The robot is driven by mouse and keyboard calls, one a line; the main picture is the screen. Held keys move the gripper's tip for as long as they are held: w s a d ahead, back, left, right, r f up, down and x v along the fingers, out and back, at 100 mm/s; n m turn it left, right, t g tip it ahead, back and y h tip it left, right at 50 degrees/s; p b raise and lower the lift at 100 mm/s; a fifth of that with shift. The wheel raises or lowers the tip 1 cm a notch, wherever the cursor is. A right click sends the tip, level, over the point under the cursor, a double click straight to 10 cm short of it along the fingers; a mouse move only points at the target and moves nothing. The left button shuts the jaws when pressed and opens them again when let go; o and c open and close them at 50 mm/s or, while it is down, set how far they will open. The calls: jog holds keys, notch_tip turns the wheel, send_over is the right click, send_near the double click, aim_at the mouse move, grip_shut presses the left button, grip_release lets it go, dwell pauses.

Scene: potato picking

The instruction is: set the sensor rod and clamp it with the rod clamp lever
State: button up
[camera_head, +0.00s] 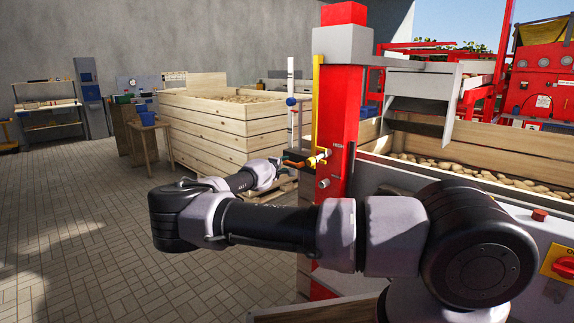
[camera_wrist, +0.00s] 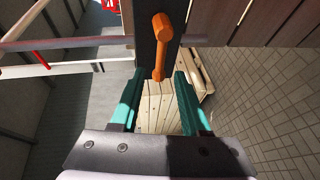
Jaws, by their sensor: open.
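An orange lever (camera_wrist: 162,45), taken as the rod clamp lever, shows in the wrist view against a dark upright plate. In the head view the orange lever (camera_head: 292,164) shows beside the red post (camera_head: 340,110). My gripper (camera_wrist: 157,78) is open, its teal fingers on either side of the lever's lower tip, with nothing visibly held. A thin white upright rod (camera_head: 291,75) with a blue knob (camera_head: 291,101) stands left of a yellow upright bar (camera_head: 316,90). I cannot tell which is the sensor rod. My wrist hides part of the lever area in the head view.
A wooden crate of potatoes (camera_head: 205,120) stands behind on the left, and another potato crate (camera_head: 400,139) is right of the post. A blue bucket (camera_head: 148,118) sits on a small stand. The tiled floor (camera_head: 75,230) at left is clear.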

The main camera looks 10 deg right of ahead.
aim_at(293, 163)
jog(key=shift+x, duration=1.6)
jog(key=shift+c, duration=0.3)
grip_shut()
